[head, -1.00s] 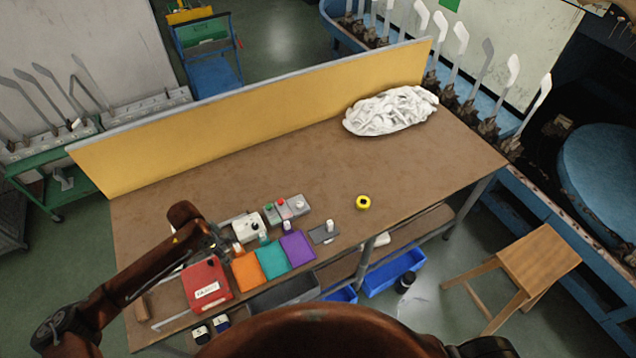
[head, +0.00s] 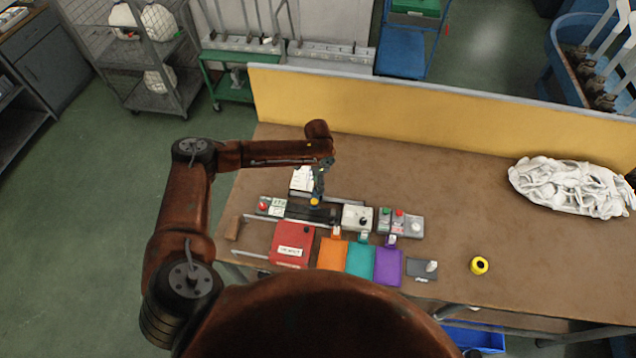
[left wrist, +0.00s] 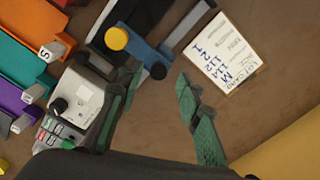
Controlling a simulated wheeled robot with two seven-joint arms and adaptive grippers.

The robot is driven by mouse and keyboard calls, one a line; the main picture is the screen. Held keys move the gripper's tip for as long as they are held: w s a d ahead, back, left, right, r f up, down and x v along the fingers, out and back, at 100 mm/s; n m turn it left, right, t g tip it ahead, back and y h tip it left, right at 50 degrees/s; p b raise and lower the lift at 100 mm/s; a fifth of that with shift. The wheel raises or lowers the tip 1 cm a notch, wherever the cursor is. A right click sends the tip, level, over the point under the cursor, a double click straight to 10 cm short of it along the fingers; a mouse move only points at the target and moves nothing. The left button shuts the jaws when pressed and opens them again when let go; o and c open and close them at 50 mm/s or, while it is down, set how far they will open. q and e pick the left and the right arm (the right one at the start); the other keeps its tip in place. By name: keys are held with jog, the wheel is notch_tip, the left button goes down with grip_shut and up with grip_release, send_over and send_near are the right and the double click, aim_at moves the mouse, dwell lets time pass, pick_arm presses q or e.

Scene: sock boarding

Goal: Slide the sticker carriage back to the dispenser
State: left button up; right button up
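The sticker carriage (head: 314,201), a dark and blue piece with a yellow knob, sits on a rail near the table's left end. In the left wrist view its blue arm (left wrist: 145,50) and yellow knob (left wrist: 116,39) show. My left gripper (head: 319,182) is above it; in the left wrist view its green-padded fingers (left wrist: 160,82) are apart, with the carriage's black end seen between the tips. Contact cannot be told. A white box with a black knob (head: 356,218), possibly the dispenser, stands right of the carriage. My right gripper is out of view.
A lot card (head: 301,179) lies behind the rail. A red box (head: 291,244) and orange, teal and purple pads (head: 388,266) lie in front. A button box (head: 390,220), yellow roll (head: 479,265) and white pile (head: 570,187) are to the right. The table's back middle is clear.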

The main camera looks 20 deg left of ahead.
pick_arm(q)
jog(key=shift+s+a+f, duration=0.1)
jog(key=shift+s+f, duration=0.2)
jog(key=shift+s, duration=0.05)
jog(key=shift+w+f, duration=0.1)
jog(key=shift+w, duration=0.05)
jog(key=shift+c, duration=0.3)
grip_shut()
